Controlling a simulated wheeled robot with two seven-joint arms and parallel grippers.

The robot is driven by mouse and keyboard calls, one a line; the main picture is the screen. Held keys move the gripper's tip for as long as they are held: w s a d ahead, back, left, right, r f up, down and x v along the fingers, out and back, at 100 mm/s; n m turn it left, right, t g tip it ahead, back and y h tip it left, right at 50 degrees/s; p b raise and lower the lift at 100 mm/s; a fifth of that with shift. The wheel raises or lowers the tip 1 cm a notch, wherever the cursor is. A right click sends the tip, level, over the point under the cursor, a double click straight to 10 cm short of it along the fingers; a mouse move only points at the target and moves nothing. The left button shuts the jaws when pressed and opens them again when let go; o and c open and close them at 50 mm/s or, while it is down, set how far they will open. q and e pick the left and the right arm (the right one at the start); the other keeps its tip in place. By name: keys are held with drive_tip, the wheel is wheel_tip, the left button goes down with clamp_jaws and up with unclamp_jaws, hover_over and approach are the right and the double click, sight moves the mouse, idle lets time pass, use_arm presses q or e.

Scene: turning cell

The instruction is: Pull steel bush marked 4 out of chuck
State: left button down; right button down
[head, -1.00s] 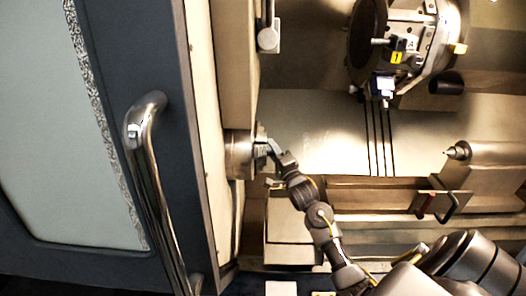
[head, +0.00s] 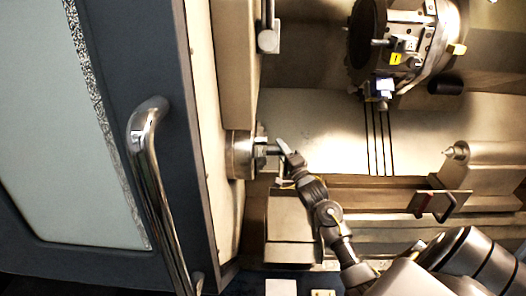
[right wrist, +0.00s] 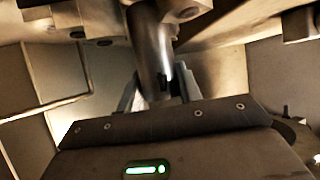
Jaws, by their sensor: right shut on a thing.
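The chuck (head: 240,154) is a round steel body on the left wall of the machine, and its jaws also show at the top of the right wrist view (right wrist: 210,20). The steel bush (right wrist: 152,50) is a grey cylinder running from the chuck side down between my gripper fingers. In the head view the bush is small, and I cannot tell whether its end is still inside the jaws. No mark 4 is readable. My right gripper (head: 280,150) is just right of the chuck, shut on the bush. My left gripper is not in view.
A tool turret (head: 400,45) hangs at the upper right. The tailstock tip (head: 456,151) points left at the right side. A door with a curved metal handle (head: 150,190) fills the left. The space between chuck and tailstock is mostly clear.

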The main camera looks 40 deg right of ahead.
drive_tip(key=s+d+p, duration=0.1)
drive_tip(key=s+d, duration=0.2)
drive_tip(key=d, duration=0.1)
drive_tip(key=shift+s+d, duration=0.35)
drive_tip(key=shift+d, duration=0.05)
idle(0.5)
drive_tip(key=shift+r, duration=0.1)
idle(0.3)
drive_tip(key=s+a+f+n+y+b, duration=0.1)
drive_tip(key=s+a+f+y, duration=0.2)
drive_tip(key=a, duration=0.7)
drive_tip(key=s+a+f+b, duration=0.2)
drive_tip(key=s+a+f, duration=0.25)
drive_tip(key=a, duration=0.45)
drive_tip(key=s+a+r+b, duration=0.2)
drive_tip(key=s+a+r, duration=0.1)
drive_tip(key=s+a, duration=0.7)
drive_tip(key=shift+s+a+r, duration=0.15)
drive_tip(key=shift+s+a, duration=0.15)
drive_tip(key=shift+a, duration=0.45)
